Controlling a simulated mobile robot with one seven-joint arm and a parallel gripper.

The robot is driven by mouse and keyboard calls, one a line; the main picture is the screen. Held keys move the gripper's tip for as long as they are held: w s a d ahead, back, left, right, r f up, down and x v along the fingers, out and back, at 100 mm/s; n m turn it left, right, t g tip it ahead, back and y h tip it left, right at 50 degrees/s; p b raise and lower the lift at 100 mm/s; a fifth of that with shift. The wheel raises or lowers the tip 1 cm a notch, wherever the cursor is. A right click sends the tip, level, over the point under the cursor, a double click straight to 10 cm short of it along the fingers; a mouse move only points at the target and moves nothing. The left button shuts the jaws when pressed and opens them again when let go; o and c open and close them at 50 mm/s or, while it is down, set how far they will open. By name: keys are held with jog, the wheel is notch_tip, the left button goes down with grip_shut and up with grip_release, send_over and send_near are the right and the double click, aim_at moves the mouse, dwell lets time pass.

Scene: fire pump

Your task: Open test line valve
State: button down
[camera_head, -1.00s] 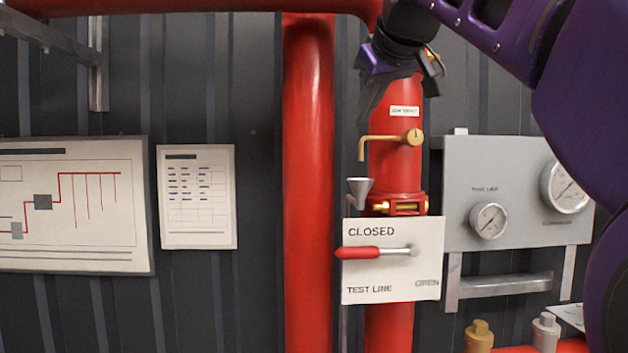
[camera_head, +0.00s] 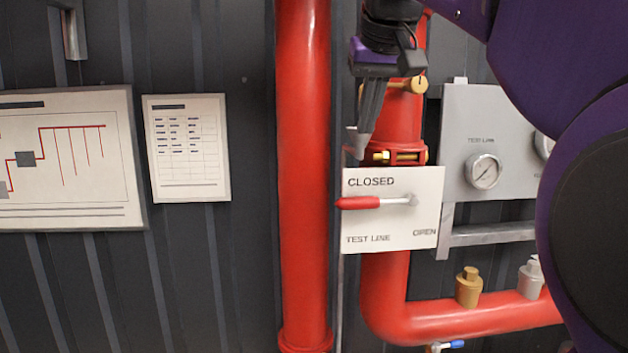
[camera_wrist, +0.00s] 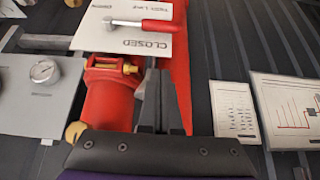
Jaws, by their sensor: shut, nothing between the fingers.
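The test line valve has a red-gripped lever (camera_head: 372,202) in front of a white plate (camera_head: 390,240) marked CLOSED at the top left, OPEN at the lower right and TEST LINE at the bottom. The lever lies horizontal, its red grip pointing left just below CLOSED and its metal pivot at the right. My gripper (camera_head: 361,155) points down, fingers shut and empty, just above the plate's top left corner and apart from the lever. In the wrist view, my fingers (camera_wrist: 162,75) reach toward the plate (camera_wrist: 130,42), and the lever (camera_wrist: 143,24) shows upside down beyond them.
A thick red vertical pipe (camera_head: 303,180) stands left of the plate. A grey gauge panel (camera_head: 465,130) is on the right. A lower red pipe (camera_head: 440,318) carries a brass fitting (camera_head: 468,287). A paper sheet (camera_head: 187,148) and a diagram board (camera_head: 65,165) hang on the left wall.

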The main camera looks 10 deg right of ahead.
send_over(356, 202)
jog(key=f, duration=0.5)
jog(key=w+f, duration=0.1)
jog(key=f, duration=0.1)
jog(key=shift+d+f, duration=0.2)
jog(key=shift+f, duration=0.1)
jog(key=shift+s+f+b, duration=0.2)
jog(key=shift+f+b, duration=0.1)
jog(key=shift+f, duration=0.3)
jog(key=shift+s+f+b, duration=0.2)
jog(key=shift+f+b, duration=0.1)
jog(key=shift+f, duration=0.25)
jog(key=shift+s+f, duration=0.1)
jog(key=shift+f, duration=0.5)
jog(key=shift+a+f, duration=0.15)
jog(key=shift+f, duration=0.05)
